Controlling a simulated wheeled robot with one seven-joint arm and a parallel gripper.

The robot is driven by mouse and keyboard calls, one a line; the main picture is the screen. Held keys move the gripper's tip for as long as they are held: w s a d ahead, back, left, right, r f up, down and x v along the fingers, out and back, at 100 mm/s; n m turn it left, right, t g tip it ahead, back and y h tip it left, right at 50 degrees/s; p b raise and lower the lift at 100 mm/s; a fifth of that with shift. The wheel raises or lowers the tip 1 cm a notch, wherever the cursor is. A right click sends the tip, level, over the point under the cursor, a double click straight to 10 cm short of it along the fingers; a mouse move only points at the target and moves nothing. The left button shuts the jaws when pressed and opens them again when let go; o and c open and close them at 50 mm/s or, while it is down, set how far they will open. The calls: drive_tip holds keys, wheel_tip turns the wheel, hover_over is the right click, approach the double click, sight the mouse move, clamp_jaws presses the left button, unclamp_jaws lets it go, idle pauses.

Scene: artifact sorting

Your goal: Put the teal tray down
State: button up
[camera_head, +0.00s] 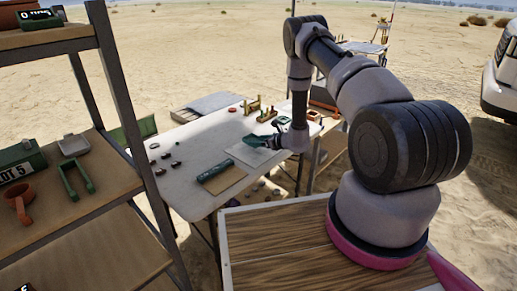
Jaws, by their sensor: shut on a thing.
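My gripper (273,143) is at the right part of the pale table, shut on the teal tray (256,141). The tray is small and dark in this view, and it extends to the left of the gripper. It is over or on a pale flat sheet (243,154) on the table (185,140). I cannot tell whether the tray touches the sheet. The fingertips are too small to make out clearly.
A dark teal case (217,177) lies on a brown board at the table's front. Several small dark pieces lie at the left. Brass-coloured items (253,106) stand behind my gripper. A shelf unit (120,100) stands at the left. The table's middle is mostly clear.

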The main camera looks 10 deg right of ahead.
sight(259, 152)
drive_tip(key=shift+f, duration=1.85)
drive_tip(key=shift+f, duration=0.1)
drive_tip(key=o, duration=1.1)
